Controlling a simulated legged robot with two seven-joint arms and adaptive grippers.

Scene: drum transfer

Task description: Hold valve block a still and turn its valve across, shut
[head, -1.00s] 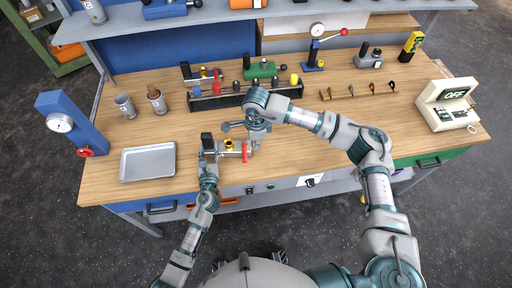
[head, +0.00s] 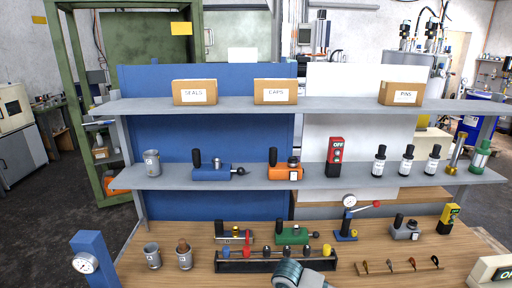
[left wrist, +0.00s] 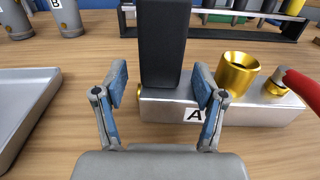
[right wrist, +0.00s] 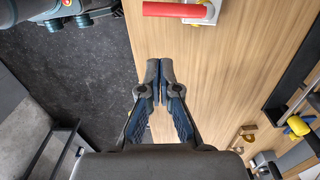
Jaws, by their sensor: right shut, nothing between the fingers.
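Valve block a (left wrist: 240,112) is a silver block with an "A" label, a gold funnel-like fitting and a black upright grip (left wrist: 165,45). Its red valve lever (left wrist: 302,88) shows at the right edge of the left wrist view. My left gripper (left wrist: 160,90) is open, its fingers on either side of the black grip, with a gap at the left. In the right wrist view the red lever (right wrist: 180,10) lies across the top edge, beside part of the block (right wrist: 212,14). My right gripper (right wrist: 160,70) is shut and empty, apart from the lever. The head view shows neither gripper.
A grey tray (left wrist: 25,100) lies left of my left gripper. Behind the block stand cups (left wrist: 65,15) and a dark rack (left wrist: 275,18). The head view shows the rack (head: 230,266), other blocks and shelves.

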